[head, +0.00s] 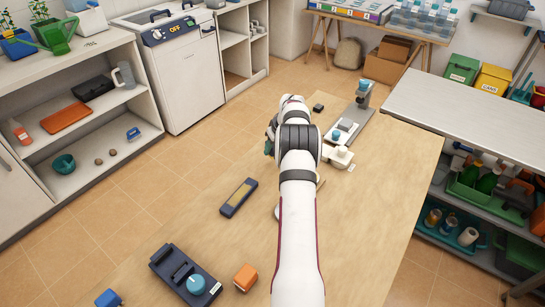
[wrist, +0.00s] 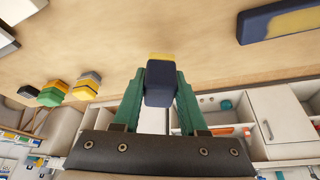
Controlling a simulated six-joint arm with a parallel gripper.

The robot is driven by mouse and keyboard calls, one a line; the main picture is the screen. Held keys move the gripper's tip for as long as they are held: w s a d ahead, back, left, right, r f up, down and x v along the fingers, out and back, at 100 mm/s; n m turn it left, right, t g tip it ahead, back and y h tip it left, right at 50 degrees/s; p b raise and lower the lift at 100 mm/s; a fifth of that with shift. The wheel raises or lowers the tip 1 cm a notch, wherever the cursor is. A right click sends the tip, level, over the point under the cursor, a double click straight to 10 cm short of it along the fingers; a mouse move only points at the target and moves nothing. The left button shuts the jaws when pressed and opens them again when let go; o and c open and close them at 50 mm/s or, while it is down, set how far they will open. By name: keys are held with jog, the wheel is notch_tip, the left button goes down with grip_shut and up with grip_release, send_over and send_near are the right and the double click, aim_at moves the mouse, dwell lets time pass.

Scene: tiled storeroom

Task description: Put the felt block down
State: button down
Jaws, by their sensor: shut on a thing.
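My gripper (wrist: 160,88) shows in the wrist view with its two green fingers closed on a dark navy block, which I take for the felt block (wrist: 159,80). A yellow face or strip shows at the block's far end. The wooden table (wrist: 90,45) lies beyond the block; I cannot tell whether they touch. In the head view my white arm hides the block and nearly all of the gripper. A flat navy holder with a yellow panel (head: 239,198) lies on the table (head: 385,190), left of my arm; it also shows in the wrist view (wrist: 280,22), apart from the block.
A navy device with a blue knob (head: 186,274), an orange block (head: 246,277) and a blue block (head: 109,298) are at the near left. A grey stand (head: 350,125) and a white piece (head: 340,157) stand beyond my arm. The table's right side is clear.

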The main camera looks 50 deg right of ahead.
aim_at(273, 157)
jog(key=shift+w+f, duration=0.2)
jog(key=shift+f, duration=0.25)
notch_tip(273, 157, down, 3)
jog(key=shift+f, duration=0.15)
jog(key=shift+f, duration=0.15)
jog(key=shift+c, duration=2.2)
grip_release()
